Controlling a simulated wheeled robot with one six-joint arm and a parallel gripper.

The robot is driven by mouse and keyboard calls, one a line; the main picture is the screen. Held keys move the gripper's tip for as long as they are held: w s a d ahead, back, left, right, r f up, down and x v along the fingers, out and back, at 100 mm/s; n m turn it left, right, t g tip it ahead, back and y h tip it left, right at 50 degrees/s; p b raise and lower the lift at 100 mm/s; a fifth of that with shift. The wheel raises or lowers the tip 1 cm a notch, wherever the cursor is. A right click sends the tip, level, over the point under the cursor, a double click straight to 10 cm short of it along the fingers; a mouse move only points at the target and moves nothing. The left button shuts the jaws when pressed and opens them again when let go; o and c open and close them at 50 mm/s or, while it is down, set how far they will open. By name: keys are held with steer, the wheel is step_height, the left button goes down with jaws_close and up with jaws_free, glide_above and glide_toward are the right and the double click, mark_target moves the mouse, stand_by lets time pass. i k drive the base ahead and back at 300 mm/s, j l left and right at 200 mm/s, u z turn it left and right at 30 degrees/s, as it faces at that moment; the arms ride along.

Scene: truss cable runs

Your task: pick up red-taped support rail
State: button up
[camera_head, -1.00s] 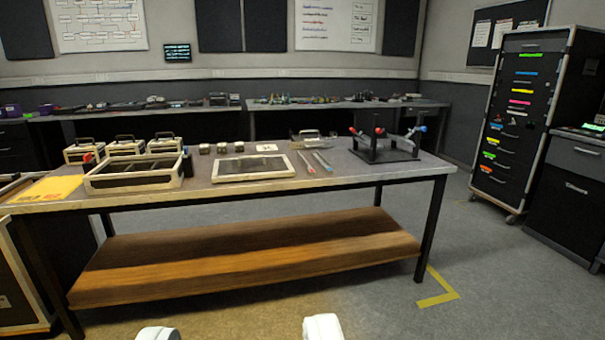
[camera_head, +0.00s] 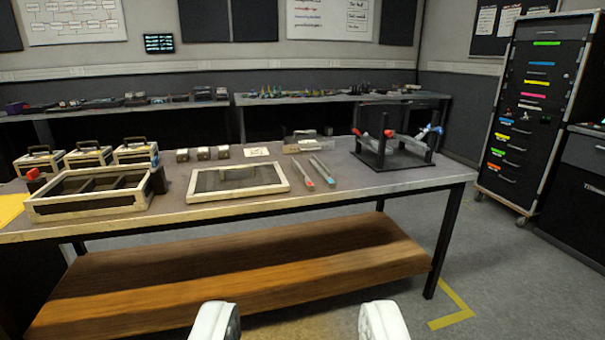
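Two slim grey rails lie side by side on the workbench, right of the framed tray. The red-taped support rail (camera_head: 303,174) is the left one, with a red end toward the bench's front edge. The other rail (camera_head: 322,168) has a blue-looking end. My gripper (camera_head: 299,325) shows as two white fingers at the bottom edge of the picture, wide apart with nothing between them. It is in front of the bench, well short of the rails and not touching anything.
The workbench (camera_head: 380,187) has a wooden lower shelf (camera_head: 230,275). A framed tray (camera_head: 237,192) lies left of the rails, and a black stand (camera_head: 385,155) with red and blue ends stands right. A divided box (camera_head: 90,205) is further left.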

mark_target(308, 183)
steer(key=i, duration=0.75)
steer(key=i+j, duration=0.15)
steer(key=i, duration=0.55)
steer(key=i+z, duration=0.1)
steer(key=i, duration=0.65)
